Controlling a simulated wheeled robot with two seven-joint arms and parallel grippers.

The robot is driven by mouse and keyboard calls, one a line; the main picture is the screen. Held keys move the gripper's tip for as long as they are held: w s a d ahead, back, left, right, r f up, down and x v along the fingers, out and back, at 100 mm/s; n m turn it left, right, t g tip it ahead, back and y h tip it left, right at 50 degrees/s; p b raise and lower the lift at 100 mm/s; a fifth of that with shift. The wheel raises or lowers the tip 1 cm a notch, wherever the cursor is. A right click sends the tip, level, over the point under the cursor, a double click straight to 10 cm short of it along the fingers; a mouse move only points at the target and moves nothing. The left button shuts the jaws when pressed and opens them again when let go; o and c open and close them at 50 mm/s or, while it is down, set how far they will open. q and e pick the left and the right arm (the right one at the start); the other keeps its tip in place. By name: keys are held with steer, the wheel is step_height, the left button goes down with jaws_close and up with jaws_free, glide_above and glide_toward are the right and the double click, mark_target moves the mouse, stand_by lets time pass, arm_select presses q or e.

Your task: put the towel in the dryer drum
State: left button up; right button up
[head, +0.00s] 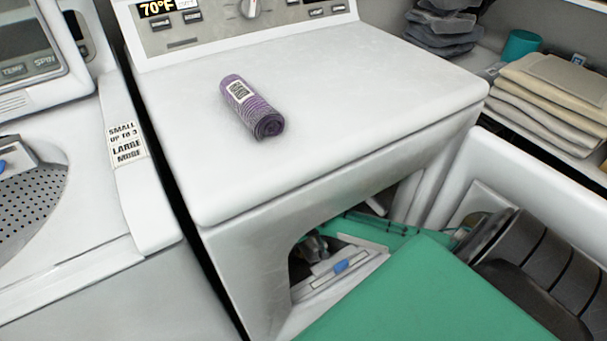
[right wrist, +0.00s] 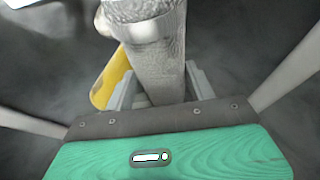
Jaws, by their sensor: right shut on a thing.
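My right gripper (right wrist: 158,88) is shut on a pale grey, finely textured roll (right wrist: 155,58) that looks like a rolled towel. It stands up between the fingers in the right wrist view, with its upper end cut off by the frame. Dark grey walls around it look like the dryer drum (right wrist: 240,50). In the head view my right arm reaches through the open front of the white dryer (head: 300,150); the held roll cannot be made out there. A purple patterned rolled towel (head: 252,107) lies on the dryer top. My left gripper is not in view.
A yellow object (right wrist: 108,80) shows behind the roll in the right wrist view. The open dryer door (head: 535,185) stands to the right. Folded beige cloths (head: 555,100) and a teal cup (head: 521,46) sit on a right shelf. A washer (head: 60,230) is at left.

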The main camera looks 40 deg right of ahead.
steer(key=shift+f, duration=0.25)
steer(key=shift+f, duration=0.3)
steer(key=o, duration=1.1)
